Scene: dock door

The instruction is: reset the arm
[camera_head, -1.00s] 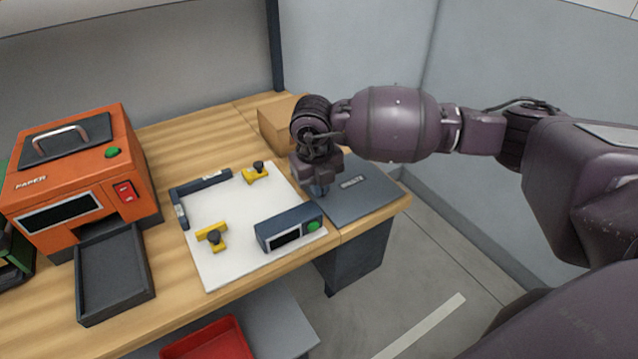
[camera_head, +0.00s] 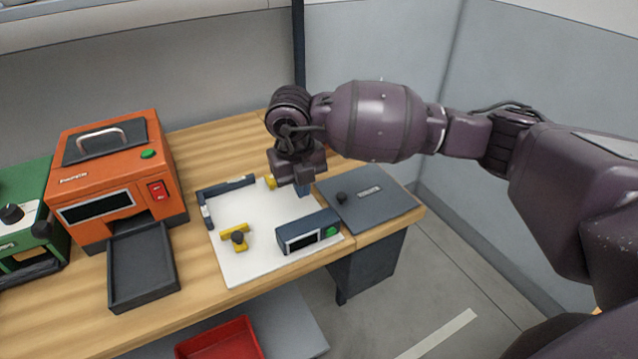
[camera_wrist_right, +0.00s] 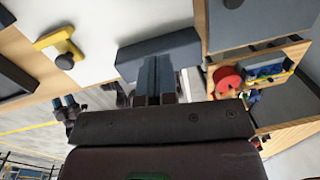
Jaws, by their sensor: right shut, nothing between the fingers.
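My right arm reaches in from the right in the head view. Its gripper (camera_head: 304,188) points down above the white board (camera_head: 250,265), near the left edge of the dark grey panel (camera_head: 385,208). The gripper is shut and empty. In the right wrist view its two fingers (camera_wrist_right: 156,75) lie together, in front of the dark box-shaped device (camera_wrist_right: 185,45). That device also shows in the head view (camera_head: 300,240), at the board's front right, with a green button. My left gripper is not in view.
An orange machine (camera_head: 100,205) with a dark tray (camera_head: 145,285) stands left on the wooden bench. A green machine (camera_head: 30,185) is beside it. Yellow clamps (camera_head: 238,238) and a dark corner stop (camera_head: 228,187) lie on the board. A red bin (camera_head: 220,340) sits below.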

